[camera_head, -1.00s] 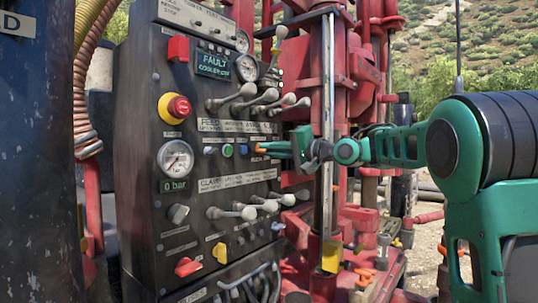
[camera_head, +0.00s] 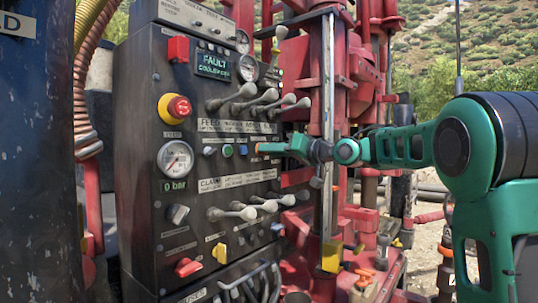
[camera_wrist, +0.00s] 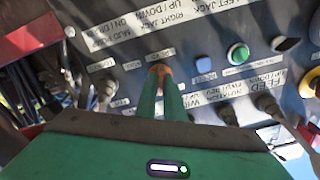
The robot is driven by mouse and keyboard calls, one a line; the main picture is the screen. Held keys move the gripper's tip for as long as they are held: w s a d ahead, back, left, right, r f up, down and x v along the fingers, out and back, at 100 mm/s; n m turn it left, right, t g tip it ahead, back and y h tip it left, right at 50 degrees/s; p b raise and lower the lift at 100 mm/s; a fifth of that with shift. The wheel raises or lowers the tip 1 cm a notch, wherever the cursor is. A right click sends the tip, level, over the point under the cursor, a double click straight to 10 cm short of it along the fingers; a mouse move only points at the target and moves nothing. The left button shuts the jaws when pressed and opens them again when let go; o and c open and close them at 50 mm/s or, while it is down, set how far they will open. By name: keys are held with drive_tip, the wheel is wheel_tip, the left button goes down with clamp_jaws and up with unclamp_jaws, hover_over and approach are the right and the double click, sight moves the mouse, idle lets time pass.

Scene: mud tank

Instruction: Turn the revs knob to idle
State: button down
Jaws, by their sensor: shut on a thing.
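My gripper (camera_head: 262,148) reaches in from the right to the dark control panel (camera_head: 150,120). Its green fingers with orange tips are shut on a small knob in the row right of the blue button (camera_head: 243,149). In the wrist view, my gripper (camera_wrist: 160,70) meets the panel (camera_wrist: 110,60) at that knob. The fingertips hide most of the knob, so its pointer and setting cannot be read. Its label is too small and upside down to read surely.
Grey levers (camera_head: 260,95) stick out above my gripper, and more levers (camera_head: 245,208) below. A red emergency button (camera_head: 178,107) and a gauge (camera_head: 175,159) sit left. A red mast with a metal rod (camera_head: 327,80) stands close behind my wrist.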

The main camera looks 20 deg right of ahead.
drive_tip(key=n, duration=0.4)
drive_tip(key=shift+w+d+f+n, duration=0.1)
drive_tip(key=shift+d+f+n, duration=0.05)
drive_tip(key=shift+f+n, duration=0.2)
idle(0.3)
drive_tip(key=c, duration=1.9)
unclamp_jaws()
drive_tip(key=shift+o, duration=0.2)
drive_tip(key=v, duration=1)
drive_tip(key=shift+s+d, duration=0.2)
drive_tip(key=shift+s, duration=0.05)
drive_tip(key=shift+n, duration=0.25)
